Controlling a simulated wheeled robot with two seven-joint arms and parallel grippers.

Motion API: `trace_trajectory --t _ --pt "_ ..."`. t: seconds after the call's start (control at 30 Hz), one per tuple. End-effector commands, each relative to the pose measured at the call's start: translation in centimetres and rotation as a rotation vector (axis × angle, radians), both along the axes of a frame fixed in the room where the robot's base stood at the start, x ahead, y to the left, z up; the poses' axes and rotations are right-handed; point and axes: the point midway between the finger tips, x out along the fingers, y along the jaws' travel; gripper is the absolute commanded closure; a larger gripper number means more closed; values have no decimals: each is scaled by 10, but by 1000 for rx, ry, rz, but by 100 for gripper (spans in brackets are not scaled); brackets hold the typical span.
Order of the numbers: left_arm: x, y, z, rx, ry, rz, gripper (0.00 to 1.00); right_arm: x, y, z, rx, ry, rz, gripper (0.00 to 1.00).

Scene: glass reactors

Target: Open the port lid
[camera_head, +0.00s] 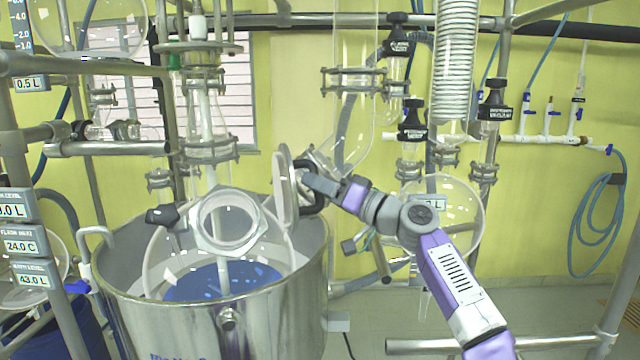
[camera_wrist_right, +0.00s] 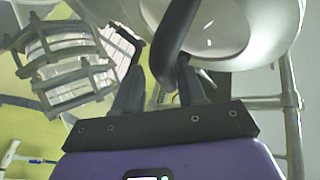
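The port lid (camera_head: 283,188) is a pale round disc standing upright at the right side of the port (camera_head: 228,220), whose hexagonal rim and opening are uncovered. A black curved handle (camera_head: 304,168) sits on the lid's right side. My right gripper (camera_head: 312,186) is at this handle. In the right wrist view the handle (camera_wrist_right: 178,38) passes between the fingers of my right gripper (camera_wrist_right: 160,75), closer to the right finger. The fingers are apart, with a gap beside the left one. The pale lid (camera_wrist_right: 228,25) fills the upper right there. My left gripper is not in view.
The port is on the glass vessel above a steel pot (camera_head: 215,325) with blue liquid. Glassware and metal posts stand close behind and around my right arm. A coiled condenser (camera_head: 455,60) hangs above it. A black knob (camera_head: 162,215) sticks out left of the port.

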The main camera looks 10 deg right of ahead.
Motion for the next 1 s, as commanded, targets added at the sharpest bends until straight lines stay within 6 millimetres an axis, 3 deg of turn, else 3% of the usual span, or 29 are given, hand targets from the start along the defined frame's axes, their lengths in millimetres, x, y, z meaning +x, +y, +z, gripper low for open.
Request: trace_trajectory --t 0.47,0.8,1.0 --pt "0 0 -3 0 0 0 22 -4 -2 1 2 -3 4 55" --pt "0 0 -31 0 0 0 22 -36 -39 -14 -1 -1 0 55" --pt "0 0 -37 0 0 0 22 -48 -52 -16 0 0 4 55"
